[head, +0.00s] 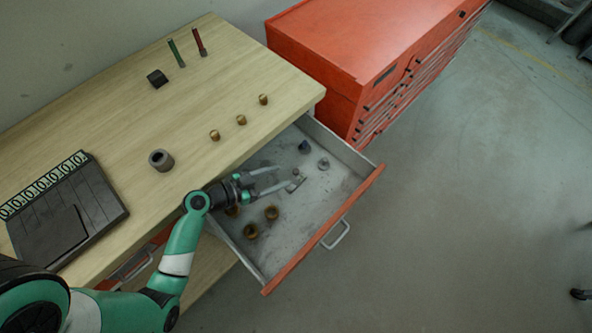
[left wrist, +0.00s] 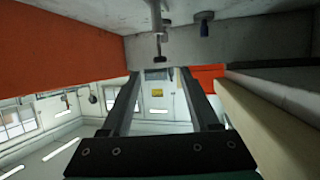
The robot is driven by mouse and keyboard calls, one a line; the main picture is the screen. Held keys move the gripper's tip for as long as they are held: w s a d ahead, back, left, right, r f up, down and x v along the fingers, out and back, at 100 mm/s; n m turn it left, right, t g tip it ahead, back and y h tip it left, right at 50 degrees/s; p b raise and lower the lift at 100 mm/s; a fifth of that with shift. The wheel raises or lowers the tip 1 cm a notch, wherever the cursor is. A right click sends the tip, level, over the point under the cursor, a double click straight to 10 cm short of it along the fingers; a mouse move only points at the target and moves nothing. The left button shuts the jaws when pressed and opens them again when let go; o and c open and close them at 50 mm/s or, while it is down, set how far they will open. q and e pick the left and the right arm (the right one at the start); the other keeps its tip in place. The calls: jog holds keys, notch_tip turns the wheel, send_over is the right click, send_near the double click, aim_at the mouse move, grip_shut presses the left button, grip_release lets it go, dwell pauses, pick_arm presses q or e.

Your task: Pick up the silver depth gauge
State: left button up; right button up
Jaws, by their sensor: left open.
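The silver depth gauge (head: 297,179) lies on the floor of the open drawer (head: 344,193), near its middle. It is small and T-shaped. In the left wrist view the gauge (left wrist: 158,30) shows at the top centre, against the drawer floor, with its dark end toward the space between the fingers. My left gripper (head: 284,176) is open and reaches low into the drawer from the left, its fingertips close to the gauge. In the left wrist view the gripper (left wrist: 160,74) has nothing between its fingers. My right gripper is not in view.
Two grey-blue parts (head: 323,163) lie beyond the gauge; several brass parts (head: 250,231) lie at the drawer's left. The drawer's orange front (head: 325,230) and side walls bound the space. The wooden bench top (head: 200,100) overhangs the back. A red cabinet (head: 350,50) stands behind.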

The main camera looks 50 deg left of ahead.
aim_at(295, 171)
pick_arm(q)
jog(key=shift+x, duration=1)
jog(key=x, duration=0.5)
jog(key=shift+w+f+b, duration=0.15)
jog(key=shift+w+b, duration=0.15)
grip_shut()
dwell(0.3)
